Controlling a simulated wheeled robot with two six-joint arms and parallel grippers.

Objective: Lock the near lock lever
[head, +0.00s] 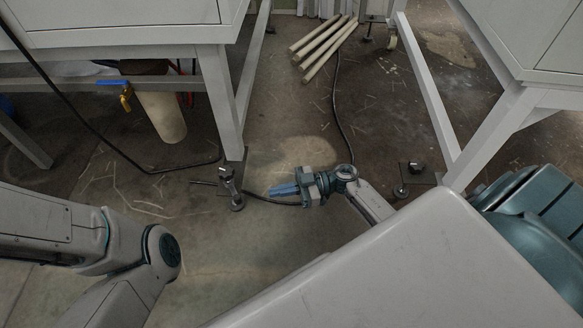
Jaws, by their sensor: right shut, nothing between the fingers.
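A grey metal lock lever (236,200) with a dark top stands on the floor plate at the foot of the left machine's leg. My right gripper (273,190) reaches in low from the right with its blue fingers pointing left toward this lever. The fingers are shut with nothing between them. A small gap in the picture separates the fingertips from the lever; whether they are at the same height or depth is hard to tell. My left arm comes in from the left, but its gripper is out of view.
A white machine frame leg (223,100) stands just behind the lever. Another foot plate with a dark fitting (416,168) sits at the right frame. A black cable (344,120) runs along the floor. Pale rods (323,48) lie at the back. The floor between the frames is mostly clear.

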